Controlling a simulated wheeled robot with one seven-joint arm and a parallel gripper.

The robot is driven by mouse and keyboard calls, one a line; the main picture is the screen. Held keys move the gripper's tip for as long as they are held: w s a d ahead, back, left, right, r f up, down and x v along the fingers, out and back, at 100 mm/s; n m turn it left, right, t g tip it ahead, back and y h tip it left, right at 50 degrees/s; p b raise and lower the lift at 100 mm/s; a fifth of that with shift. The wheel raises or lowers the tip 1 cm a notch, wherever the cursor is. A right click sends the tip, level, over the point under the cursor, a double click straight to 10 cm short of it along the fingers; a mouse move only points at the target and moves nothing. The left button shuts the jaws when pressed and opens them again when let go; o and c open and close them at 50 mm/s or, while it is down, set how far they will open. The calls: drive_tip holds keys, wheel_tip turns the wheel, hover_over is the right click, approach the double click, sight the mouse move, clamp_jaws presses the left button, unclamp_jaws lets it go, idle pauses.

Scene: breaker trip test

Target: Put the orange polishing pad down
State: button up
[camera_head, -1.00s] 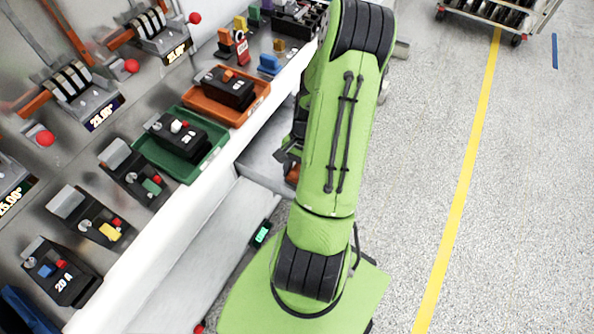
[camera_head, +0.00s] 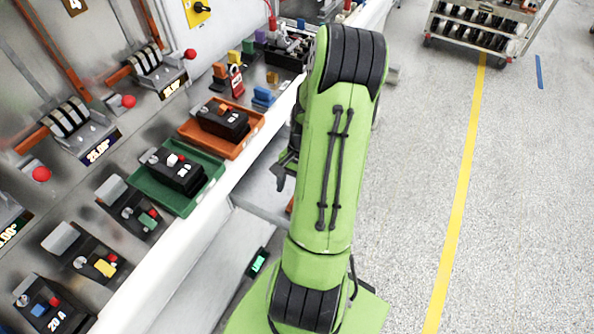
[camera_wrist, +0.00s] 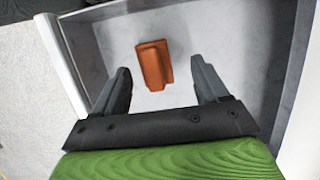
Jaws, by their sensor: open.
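The orange polishing pad (camera_wrist: 153,65) lies on the pale floor of a grey-walled bin or drawer (camera_wrist: 84,60) in the wrist view. My gripper (camera_wrist: 160,82) is open above it, with its two dark fingers apart on either side and nothing between them. The pad lies a little beyond the fingertips in the picture, apart from both. In the head view my gripper (camera_head: 283,172) shows only partly beside the bench edge, behind my green arm. A small bit of orange (camera_head: 289,205) shows below it, mostly hidden by the arm.
The bench at left holds a green tray (camera_head: 150,187) and an orange tray (camera_head: 190,133), each with a black breaker, and several more breakers. A wheeled rack (camera_head: 433,30) stands at the top right. The speckled floor (camera_head: 410,190) at right is clear.

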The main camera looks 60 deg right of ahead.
drive_tip(key=p+v, duration=0.1)
drive_tip(key=v, duration=0.6)
drive_tip(key=shift+r, duration=0.15)
drive_tip(key=w+a+r+n+t+h, duration=0.1)
drive_tip(key=w+a+r+n+h, duration=0.1)
drive_tip(key=a+r+n, duration=0.55)
drive_tip(key=w+a+r+n+t+h, duration=0.15)
drive_tip(key=a+r+n, duration=0.25)
drive_tip(key=a+r, duration=0.6)
drive_tip(key=s+a+r+n+t, duration=0.1)
drive_tip(key=s+a+n+t, duration=0.2)
drive_tip(key=s+a+n, duration=0.2)
drive_tip(key=a, duration=0.3)
drive_tip(key=shift+s, duration=0.15)
drive_tip(key=shift+d+r, duration=0.1)
